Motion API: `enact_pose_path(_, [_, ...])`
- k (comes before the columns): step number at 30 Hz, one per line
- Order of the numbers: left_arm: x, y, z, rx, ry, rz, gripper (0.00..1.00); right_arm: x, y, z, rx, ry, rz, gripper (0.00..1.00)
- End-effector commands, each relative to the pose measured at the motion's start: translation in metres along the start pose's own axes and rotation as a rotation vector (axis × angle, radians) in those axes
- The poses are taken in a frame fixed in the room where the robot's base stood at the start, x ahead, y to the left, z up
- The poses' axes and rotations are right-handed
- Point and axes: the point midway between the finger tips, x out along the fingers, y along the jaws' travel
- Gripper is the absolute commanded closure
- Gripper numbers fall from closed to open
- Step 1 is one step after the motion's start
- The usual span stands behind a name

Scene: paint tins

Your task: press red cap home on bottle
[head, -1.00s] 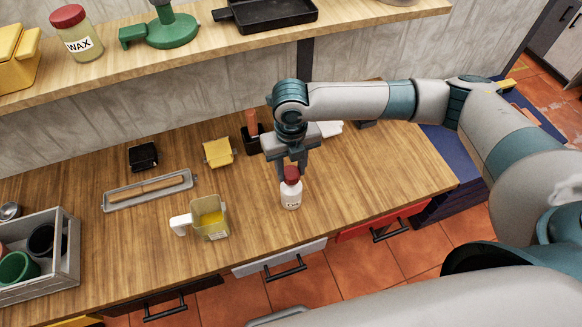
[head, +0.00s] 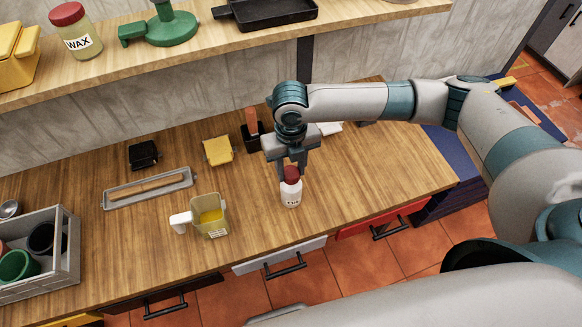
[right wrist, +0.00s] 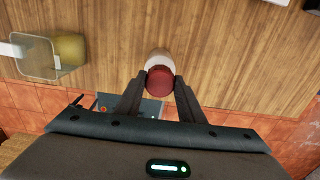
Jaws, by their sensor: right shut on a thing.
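The white bottle (head: 291,194) stands upright near the front of the wooden worktop, with dark lettering on its side. The red cap (head: 292,174) is on top of its neck; I cannot tell whether it is fully seated. My right gripper (head: 293,165) points down from above, shut on the red cap. In the right wrist view the red cap (right wrist: 160,81) sits between the two fingertips (right wrist: 159,85), with the white bottle (right wrist: 159,60) behind it. My left gripper is not in view.
A clear jug (head: 211,217) with yellow contents stands left of the bottle. A grey tray (head: 148,188), a yellow item (head: 217,151), a black item (head: 143,155) and a crate of cups (head: 66,262) lie further left. The worktop right of the bottle is mostly clear.

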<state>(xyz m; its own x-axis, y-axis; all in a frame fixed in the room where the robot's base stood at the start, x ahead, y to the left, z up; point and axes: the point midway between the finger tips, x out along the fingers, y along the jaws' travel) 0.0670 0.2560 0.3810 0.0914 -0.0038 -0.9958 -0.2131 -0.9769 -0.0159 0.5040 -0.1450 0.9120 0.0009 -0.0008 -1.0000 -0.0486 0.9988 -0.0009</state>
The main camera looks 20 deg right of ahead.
Motion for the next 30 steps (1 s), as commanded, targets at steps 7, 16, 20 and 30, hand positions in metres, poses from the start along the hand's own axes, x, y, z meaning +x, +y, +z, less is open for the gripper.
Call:
enact_pose_path(7, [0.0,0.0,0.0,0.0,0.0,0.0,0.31,0.004,0.0,0.0,0.0,0.0,0.0,0.81])
enact_pose_path(16, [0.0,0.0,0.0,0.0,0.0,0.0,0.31,0.004,0.0,0.0,0.0,0.0,0.0,0.43])
enact_pose_path(20, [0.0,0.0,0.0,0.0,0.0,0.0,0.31,0.004,0.0,0.0,0.0,0.0,0.0,0.43])
enact_pose_path(30, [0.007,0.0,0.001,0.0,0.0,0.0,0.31,-0.016,0.0,0.001,0.001,-0.003,0.002,0.43])
